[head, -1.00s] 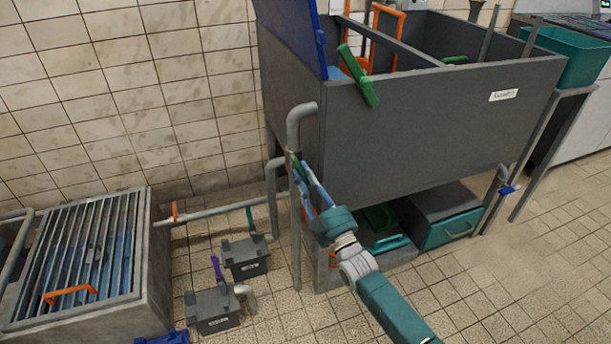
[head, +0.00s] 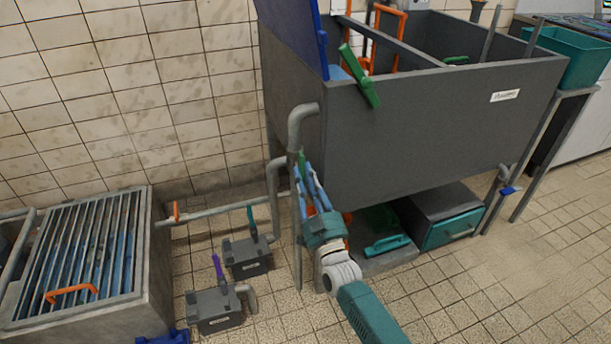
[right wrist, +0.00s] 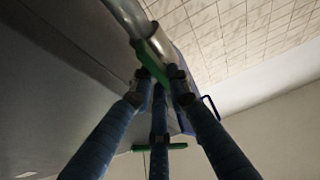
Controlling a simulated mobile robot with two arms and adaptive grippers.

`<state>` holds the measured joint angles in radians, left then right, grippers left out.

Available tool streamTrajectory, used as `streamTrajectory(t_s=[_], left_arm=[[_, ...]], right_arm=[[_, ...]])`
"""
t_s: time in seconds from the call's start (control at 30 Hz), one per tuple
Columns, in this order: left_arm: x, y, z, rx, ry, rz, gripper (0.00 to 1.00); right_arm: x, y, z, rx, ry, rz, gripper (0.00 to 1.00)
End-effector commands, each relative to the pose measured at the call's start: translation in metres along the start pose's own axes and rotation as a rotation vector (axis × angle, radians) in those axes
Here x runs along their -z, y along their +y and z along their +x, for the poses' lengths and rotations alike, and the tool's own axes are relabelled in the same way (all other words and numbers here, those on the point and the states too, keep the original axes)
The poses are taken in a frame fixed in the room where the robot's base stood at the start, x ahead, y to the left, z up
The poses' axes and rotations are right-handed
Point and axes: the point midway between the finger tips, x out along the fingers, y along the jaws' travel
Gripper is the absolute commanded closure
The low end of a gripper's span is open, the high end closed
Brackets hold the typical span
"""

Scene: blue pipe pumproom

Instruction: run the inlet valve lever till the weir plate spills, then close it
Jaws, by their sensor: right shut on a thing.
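A small green lever (right wrist: 151,63) sits on the grey inlet pipe (head: 297,130) at the left front corner of the grey tank (head: 430,125). My right gripper (head: 301,172) is shut on this lever, its blue fingers reaching up from below. In the right wrist view the fingers (right wrist: 160,82) close around the lever, just beside the pipe (right wrist: 125,15); they hide part of it. A grey cross plate (head: 395,42) stands inside the tank; I cannot tell whether water spills over it. My left gripper is not in view.
A green handle (head: 359,77) hangs on the tank's front rim, near a blue panel (head: 294,35). Two dark boxes with a purple lever (head: 218,268) and a teal lever (head: 252,222) stand on the floor. A grated basin (head: 75,250) is at left. Floor at lower right is clear.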

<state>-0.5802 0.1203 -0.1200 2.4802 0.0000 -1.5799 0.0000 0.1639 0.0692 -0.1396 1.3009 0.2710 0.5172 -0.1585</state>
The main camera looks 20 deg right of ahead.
Motion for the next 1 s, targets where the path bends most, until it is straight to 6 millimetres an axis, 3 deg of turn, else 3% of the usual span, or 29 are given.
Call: streamTrajectory(t_s=[0.17, 0.2, 0.3, 0.67, 0.77, 1.0], left_arm=[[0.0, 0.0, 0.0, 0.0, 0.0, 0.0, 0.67], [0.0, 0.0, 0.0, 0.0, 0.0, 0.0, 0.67], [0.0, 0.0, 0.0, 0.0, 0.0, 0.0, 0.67], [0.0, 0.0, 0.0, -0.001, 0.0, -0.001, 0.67], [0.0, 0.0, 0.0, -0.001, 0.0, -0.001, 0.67], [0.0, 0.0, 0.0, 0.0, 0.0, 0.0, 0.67]], right_arm=[[0.0, -0.001, -0.001, 0.0, 0.0, 0.007, 1.0], [0.0, -0.001, -0.001, 0.0, 0.0, 0.007, 0.82], [0.0, -0.001, -0.001, 0.0, 0.0, 0.006, 0.65], [-0.001, 0.0, -0.006, 0.0, -0.001, 0.002, 0.65], [-0.002, 0.0, -0.019, 0.0, -0.004, 0.002, 0.65], [-0.002, 0.0, -0.07, 0.0, -0.004, 0.002, 0.65]])
